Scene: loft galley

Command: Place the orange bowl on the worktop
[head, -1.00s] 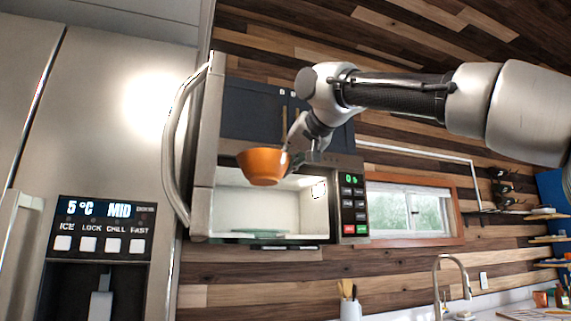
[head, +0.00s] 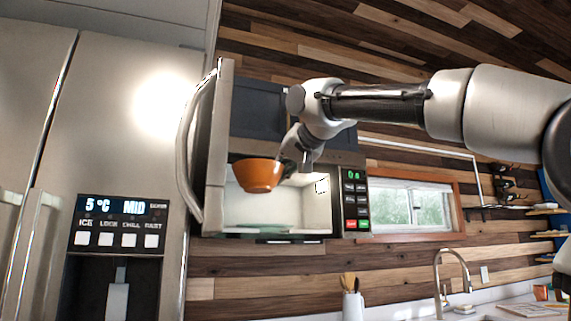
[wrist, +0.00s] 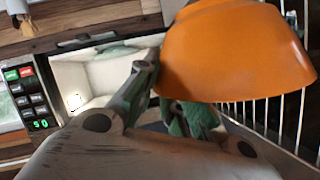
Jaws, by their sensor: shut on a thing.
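The orange bowl (head: 257,175) is in the air in front of the open microwave (head: 278,207) in the head view. It looks slightly tilted there. My gripper (head: 288,168) is shut on the bowl's right side. In the wrist view the bowl (wrist: 235,55) fills the upper right, and my gripper (wrist: 165,90) meets its edge; part of the grip is hidden behind the bowl. The worktop (head: 400,312) shows only as a pale strip at the lower right of the head view.
The microwave door (head: 214,150) stands open at the left, beside the fridge (head: 130,160). A utensil holder (head: 352,304) and a tap (head: 450,275) stand along the worktop. A window (head: 410,207) is right of the microwave.

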